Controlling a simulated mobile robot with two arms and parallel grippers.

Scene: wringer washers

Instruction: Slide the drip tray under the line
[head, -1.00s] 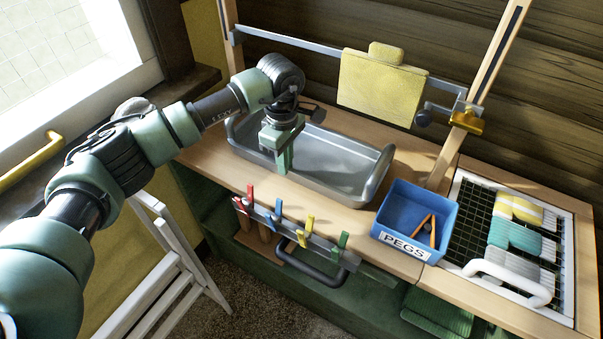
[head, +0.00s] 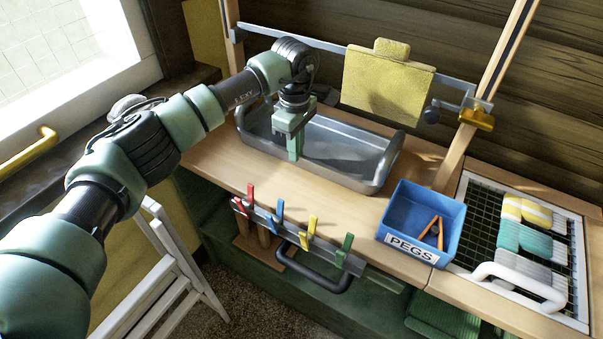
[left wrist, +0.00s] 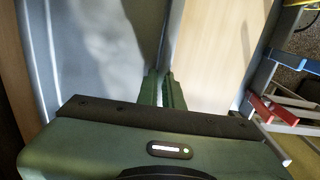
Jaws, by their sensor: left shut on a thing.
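The grey metal drip tray (head: 345,152) sits on the wooden worktop, below the metal line bar (head: 310,42) where a yellow cloth (head: 385,85) hangs. My left gripper (head: 294,150) is at the tray's front edge, left of its middle, pointing down. In the left wrist view my left gripper (left wrist: 164,85) is shut on the tray's rim, with the tray (left wrist: 100,50) to the left and bare wood to the right. My right gripper is not in view.
A blue PEGS box (head: 425,220) with orange pegs stands right of the tray. A rack (head: 520,235) with folded cloths is at far right. Coloured pegs (head: 280,210) sit on a rail along the front edge. Bare worktop (head: 245,165) lies in front of the tray.

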